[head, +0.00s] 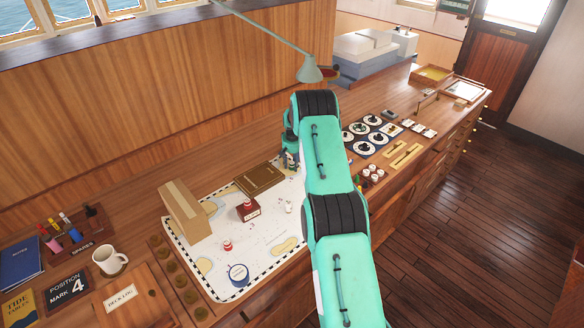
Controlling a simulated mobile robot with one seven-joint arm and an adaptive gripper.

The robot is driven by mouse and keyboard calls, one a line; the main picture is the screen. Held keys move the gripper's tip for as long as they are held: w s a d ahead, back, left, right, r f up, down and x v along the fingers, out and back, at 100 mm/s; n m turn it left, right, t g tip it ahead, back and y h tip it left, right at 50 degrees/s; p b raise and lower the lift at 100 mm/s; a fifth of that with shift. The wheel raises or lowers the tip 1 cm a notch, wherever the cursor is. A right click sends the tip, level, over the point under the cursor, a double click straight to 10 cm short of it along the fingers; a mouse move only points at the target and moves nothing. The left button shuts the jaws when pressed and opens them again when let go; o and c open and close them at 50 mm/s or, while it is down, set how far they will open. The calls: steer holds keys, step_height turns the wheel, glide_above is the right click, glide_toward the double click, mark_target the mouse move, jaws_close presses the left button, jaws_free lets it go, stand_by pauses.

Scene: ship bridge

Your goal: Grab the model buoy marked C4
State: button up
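No marking C4 can be read in the head view, so I cannot tell which piece is the buoy so marked. On the chart (203,265) stand a small red-and-white piece (228,246), a dark red block with a white label (248,211) and a round blue-and-white piece (238,274). Small pale pieces (289,207) stand close to my arm. My gripper (291,162) is low over the chart's far right end, partly hidden by my arm. Something pale and reddish shows at its fingers, too small to tell whether it is held.
A mug (109,261) stands left. A lamp (308,70) hangs above.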

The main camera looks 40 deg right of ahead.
mark_target(292, 163)
steer(key=c, duration=0.6)
steer(key=shift+c, duration=0.2)
steer(key=shift+r, duration=0.15)
steer(key=shift+r, duration=0.7)
step_height(292, 163, up, 2)
steer(key=shift+b, duration=0.4)
steer(key=s+a, duration=0.3)
steer(key=s, duration=0.1)
steer(key=s+a+r+b, duration=0.1)
steer(key=s+a, duration=0.2)
steer(key=s, duration=0.2)
steer(key=s+a, duration=0.3)
steer(key=s, duration=0.1)
steer(key=shift+s+r+b, duration=0.15)
steer(key=shift+b, duration=0.25)
